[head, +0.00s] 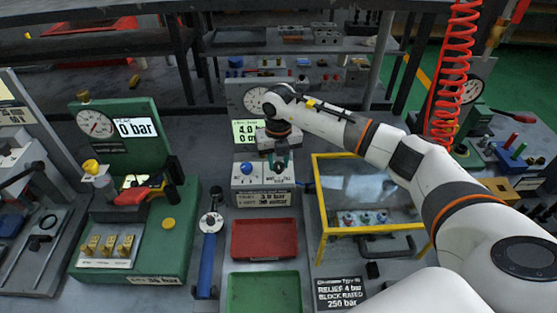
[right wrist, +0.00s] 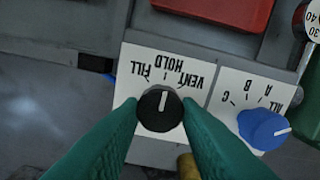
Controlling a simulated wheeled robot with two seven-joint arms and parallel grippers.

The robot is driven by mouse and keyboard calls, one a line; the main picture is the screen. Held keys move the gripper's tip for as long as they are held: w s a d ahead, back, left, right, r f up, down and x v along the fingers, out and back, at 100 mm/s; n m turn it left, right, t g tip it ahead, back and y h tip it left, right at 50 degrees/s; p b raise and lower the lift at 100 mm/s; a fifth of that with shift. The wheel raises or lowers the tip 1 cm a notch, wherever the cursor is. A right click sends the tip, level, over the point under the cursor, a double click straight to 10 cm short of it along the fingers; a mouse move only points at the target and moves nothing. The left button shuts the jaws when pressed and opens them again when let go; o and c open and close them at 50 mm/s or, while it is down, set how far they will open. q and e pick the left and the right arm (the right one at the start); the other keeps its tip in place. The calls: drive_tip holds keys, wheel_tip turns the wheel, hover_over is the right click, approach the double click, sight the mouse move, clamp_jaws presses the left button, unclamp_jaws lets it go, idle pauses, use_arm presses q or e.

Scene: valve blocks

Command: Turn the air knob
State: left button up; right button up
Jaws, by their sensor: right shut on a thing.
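The black knob (right wrist: 160,108) with a white pointer line sits on a white label plate marked FILL, HOLD and VENT. In the right wrist view the lettering is upside down and the pointer aims up, roughly toward HOLD. My right gripper (right wrist: 161,112) has its green fingers closed on both sides of this knob. In the head view my right gripper (head: 281,160) reaches down onto the right half of the control box (head: 263,199), hiding the black knob. A blue knob (right wrist: 263,129) with A, B and C marks is beside it, apart from the fingers. My left gripper is not in view.
A gauge panel (head: 235,98) with a lit display stands behind the box. A red tray (head: 264,240) and a green tray (head: 264,293) lie in front. A yellow-framed clear case (head: 318,215) is close on the right. A blue-handled tool (head: 208,258) lies left.

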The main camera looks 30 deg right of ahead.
sight(278, 164)
drive_tip(key=o, duration=1)
drive_tip(key=shift+r+b, duration=1.45)
drive_tip(key=shift+r, duration=4.6)
